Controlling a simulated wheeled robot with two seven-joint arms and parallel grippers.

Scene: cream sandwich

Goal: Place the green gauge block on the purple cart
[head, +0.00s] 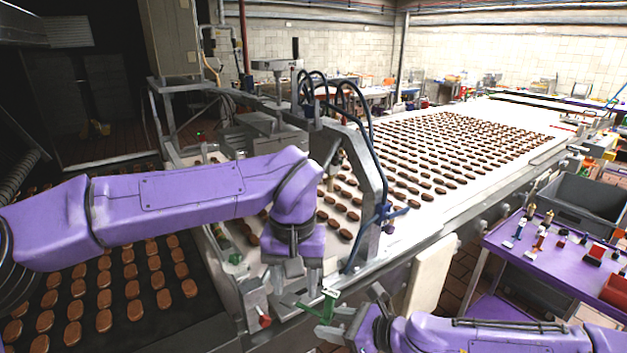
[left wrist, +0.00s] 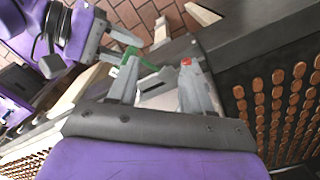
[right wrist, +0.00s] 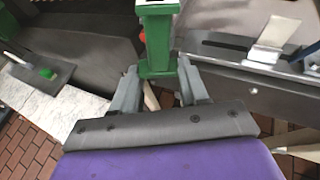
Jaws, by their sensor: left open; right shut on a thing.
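The green gauge block (head: 329,303) is held in my right gripper (head: 337,325), beside the near end of the conveyor. In the right wrist view the block (right wrist: 157,45) stands between the two fingers of that gripper (right wrist: 158,90). My left gripper (head: 297,277) points down just above and left of the block, open. In the left wrist view its fingers (left wrist: 158,88) are apart, and the green block (left wrist: 132,56) shows beyond the left finger. I cannot tell whether that finger touches it. The purple cart (head: 497,240) stands at the right of the head view, with small items on its top.
A grey bin (head: 585,196) and a red box (head: 617,288) are at the cart. The white conveyor (head: 480,160) carries rows of brown biscuits. A cream panel (head: 430,277) stands between my right gripper and the cart. A dark biscuit belt (head: 190,318) lies at lower left.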

